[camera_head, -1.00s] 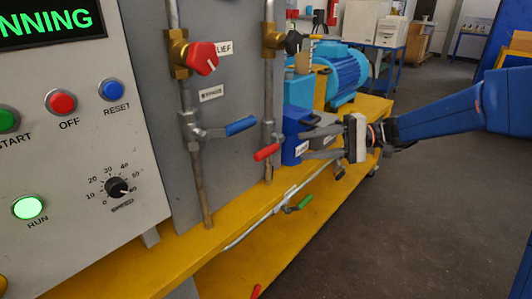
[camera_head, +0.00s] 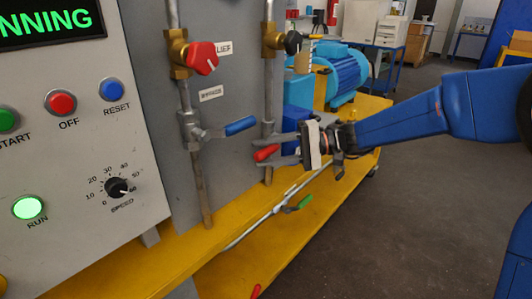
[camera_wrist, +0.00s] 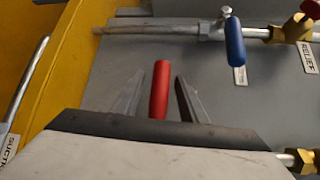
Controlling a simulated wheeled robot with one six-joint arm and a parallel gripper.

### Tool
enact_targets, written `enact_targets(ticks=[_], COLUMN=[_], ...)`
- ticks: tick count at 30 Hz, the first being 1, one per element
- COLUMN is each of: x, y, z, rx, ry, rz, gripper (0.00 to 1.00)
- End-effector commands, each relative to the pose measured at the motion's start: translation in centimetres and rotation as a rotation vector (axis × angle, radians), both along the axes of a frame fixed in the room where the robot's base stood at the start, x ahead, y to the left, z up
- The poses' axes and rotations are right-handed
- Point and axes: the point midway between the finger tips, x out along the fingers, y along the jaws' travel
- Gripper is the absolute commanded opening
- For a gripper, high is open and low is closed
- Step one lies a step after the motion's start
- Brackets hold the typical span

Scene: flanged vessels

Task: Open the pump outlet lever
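The red-handled lever (camera_head: 266,153) is on the right-hand vertical pipe, low on the grey panel. No label for it is readable, so I cannot confirm it is the pump outlet lever. My gripper (camera_head: 279,150) is open, with one finger above and one below the red handle. In the wrist view the red handle (camera_wrist: 159,90) stands between the two fingers (camera_wrist: 160,78), with a visible gap on both sides. Its lower end is hidden behind the gripper body.
A blue-handled lever (camera_head: 240,125) sits just left on the neighbouring pipe. A green-handled lever (camera_head: 304,202) is on a low pipe below. A red relief knob (camera_head: 202,58) is above. The blue pump motor (camera_head: 346,72) stands behind on the yellow base (camera_head: 180,262).

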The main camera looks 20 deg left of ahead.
Motion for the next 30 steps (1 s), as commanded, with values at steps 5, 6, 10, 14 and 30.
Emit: enact_targets(ticks=[5,6,10,14,30], x=[0.0,0.0,0.0,0.0,0.2], y=[0.0,0.0,0.0,0.0,-0.1], z=[0.0,0.0,0.0,0.0,-1.8], rx=[0.000,0.000,0.000,0.000,-0.083], ry=[0.000,0.000,0.000,0.000,-0.204], rz=[0.000,0.000,-0.001,-0.001,-0.002], gripper=[0.39,0.29,0.00,0.00,0.00])
